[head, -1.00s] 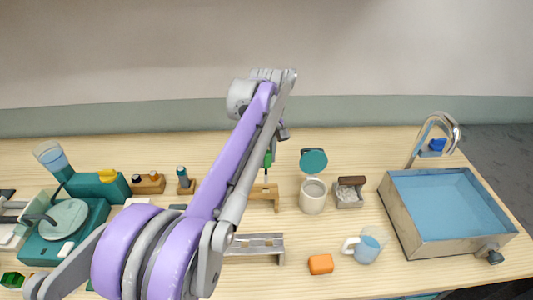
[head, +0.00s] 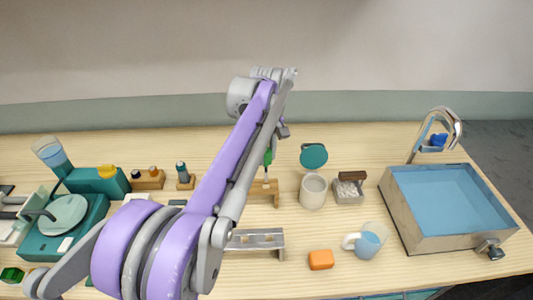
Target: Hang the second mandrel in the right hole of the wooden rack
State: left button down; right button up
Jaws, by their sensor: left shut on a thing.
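The wooden rack (head: 264,188) stands on the table near the middle, partly covered by my left arm. A mandrel with a green handle (head: 268,157) shows just above the rack, beside my purple arm link. Its rod is thin and mostly hidden, and I cannot tell whether it is in a hole. My left gripper (head: 283,132) is mostly hidden behind my own arm, above the rack. It is shut on the mandrel, as far as the view shows. The rack's left part and any other mandrel are hidden. My right gripper is not in view.
A cream pot (head: 313,191) and a small box of pale grains (head: 348,189) stand right of the rack. A metal stand (head: 258,240), an orange block (head: 321,260) and a blue mug (head: 367,243) are nearer. A blue-lined basin (head: 447,201) is at right.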

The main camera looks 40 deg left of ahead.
pick_arm(q)
jog(key=shift+f, duration=0.15)
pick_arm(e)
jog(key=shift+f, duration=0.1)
pick_arm(q)
jog(key=shift+f+b, duration=2.5)
jog(key=shift+f, duration=2.3)
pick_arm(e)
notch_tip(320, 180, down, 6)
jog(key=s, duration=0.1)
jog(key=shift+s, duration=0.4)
pick_arm(q)
jog(key=c, duration=0.5)
grip_release()
jog(key=shift+r, duration=0.15)
notch_tip(320, 180, up, 11)
jog(key=shift+f+p, duration=0.2)
jog(key=shift+p, duration=0.3)
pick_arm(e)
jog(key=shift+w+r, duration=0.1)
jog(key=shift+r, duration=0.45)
